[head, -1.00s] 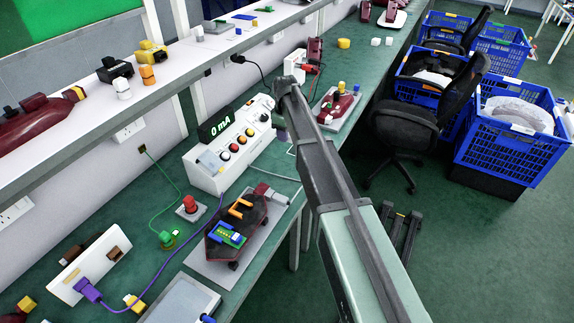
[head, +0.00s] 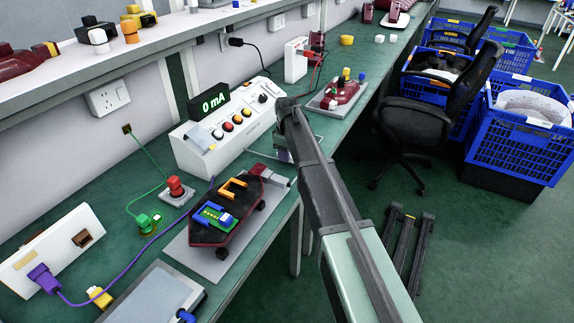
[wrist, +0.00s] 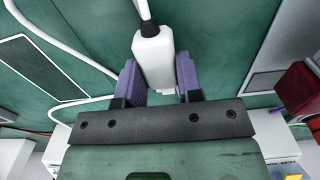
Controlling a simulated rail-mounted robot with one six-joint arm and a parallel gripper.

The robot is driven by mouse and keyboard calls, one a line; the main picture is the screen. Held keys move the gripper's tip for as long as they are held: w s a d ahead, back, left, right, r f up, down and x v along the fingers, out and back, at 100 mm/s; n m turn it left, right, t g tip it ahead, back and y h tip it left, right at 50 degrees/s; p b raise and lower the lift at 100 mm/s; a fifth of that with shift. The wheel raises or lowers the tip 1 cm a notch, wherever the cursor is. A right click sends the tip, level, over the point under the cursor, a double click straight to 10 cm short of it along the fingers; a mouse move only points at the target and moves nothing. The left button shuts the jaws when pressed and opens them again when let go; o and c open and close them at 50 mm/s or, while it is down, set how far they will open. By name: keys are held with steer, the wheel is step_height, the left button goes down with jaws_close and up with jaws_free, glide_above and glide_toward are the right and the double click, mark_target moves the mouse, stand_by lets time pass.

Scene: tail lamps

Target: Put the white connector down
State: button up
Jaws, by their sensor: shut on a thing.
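The white connector (wrist: 153,57) shows in the wrist view as a pale block with a black collar and a white cable (wrist: 142,10) running from it to the top edge. My gripper (wrist: 157,76) is shut on it, with a purple finger on each side. Green bench surface lies behind the connector; I cannot tell whether it touches the bench. In the head view my gripper (head: 284,152) is mostly hidden by my arm, close to the bench's front edge and right of the white meter box (head: 225,140). The connector cannot be made out there.
A skateboard-like lamp unit (head: 227,215) sits on a grey plate (head: 185,255) to the left. A dark red lamp (head: 343,92) on another plate stands beyond my arm. The meter display (head: 209,104) reads 0 mA. A chair (head: 420,120) and blue crates (head: 515,140) stand right of the bench.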

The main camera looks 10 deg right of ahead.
steer(key=shift+f, duration=0.9)
steer(key=shift+r, duration=0.3)
steer(key=shift+f, duration=0.3)
steer(key=o, duration=1)
steer(key=shift+r, duration=0.1)
step_height(320, 180, up, 13)
steer(key=p, duration=1.3)
steer(key=s+m, duration=1)
steer(key=s, duration=2.3)
steer(key=shift+s+d+f+b, duration=0.3)
steer(key=shift+s+d, duration=0.1)
